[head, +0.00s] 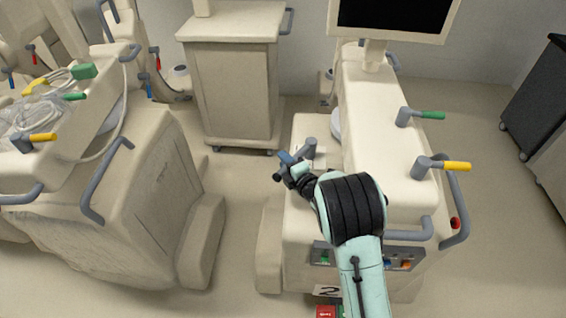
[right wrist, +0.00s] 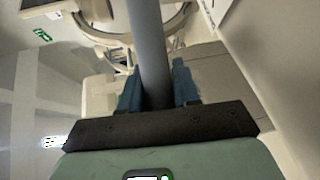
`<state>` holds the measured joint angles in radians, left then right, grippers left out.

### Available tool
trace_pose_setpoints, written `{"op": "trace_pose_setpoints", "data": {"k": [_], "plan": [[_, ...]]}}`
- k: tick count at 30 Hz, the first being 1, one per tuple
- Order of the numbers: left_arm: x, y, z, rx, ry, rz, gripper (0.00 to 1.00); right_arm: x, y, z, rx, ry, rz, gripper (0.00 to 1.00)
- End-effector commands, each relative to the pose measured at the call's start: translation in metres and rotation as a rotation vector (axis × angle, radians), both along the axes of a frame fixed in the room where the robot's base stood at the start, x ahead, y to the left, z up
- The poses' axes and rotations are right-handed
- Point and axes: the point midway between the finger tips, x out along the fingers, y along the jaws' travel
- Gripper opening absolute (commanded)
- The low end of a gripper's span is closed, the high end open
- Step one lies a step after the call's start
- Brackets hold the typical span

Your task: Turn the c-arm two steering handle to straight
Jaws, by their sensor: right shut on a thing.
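C-arm two is the cream cart (head: 385,130) right of centre, with a "2" label (head: 328,291) low on its front. A grey handle post (head: 310,146) stands on its left part. My right gripper (head: 289,160) is at this handle, partly hidden behind my own wrist. In the right wrist view, the gripper's blue fingers (right wrist: 158,92) are shut on a grey round bar (right wrist: 150,45). How far the handle is turned cannot be told, as the wrist covers part of it. My left gripper is not in view.
A green-tipped lever (head: 430,115) and a yellow-tipped lever (head: 455,166) stick out on the cart's right side, above a grey rail (head: 460,205). Floor between carts is clear.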

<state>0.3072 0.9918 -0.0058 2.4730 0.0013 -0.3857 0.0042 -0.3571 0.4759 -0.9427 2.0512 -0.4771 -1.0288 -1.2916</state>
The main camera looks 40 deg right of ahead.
Motion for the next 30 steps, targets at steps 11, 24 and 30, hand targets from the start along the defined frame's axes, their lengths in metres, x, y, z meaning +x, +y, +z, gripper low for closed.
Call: {"op": "trace_pose_setpoints", "data": {"k": [11,24,30], "plan": [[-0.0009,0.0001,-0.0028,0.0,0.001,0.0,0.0,-0.0042,-0.0011,-0.0017,-0.002,0.006,0.027,0.0],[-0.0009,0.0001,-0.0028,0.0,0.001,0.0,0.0,-0.0035,-0.0011,-0.0008,-0.002,0.003,0.027,0.52],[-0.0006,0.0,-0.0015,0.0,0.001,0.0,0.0,-0.0029,-0.0008,0.0053,-0.001,0.0,0.027,0.52]]}}
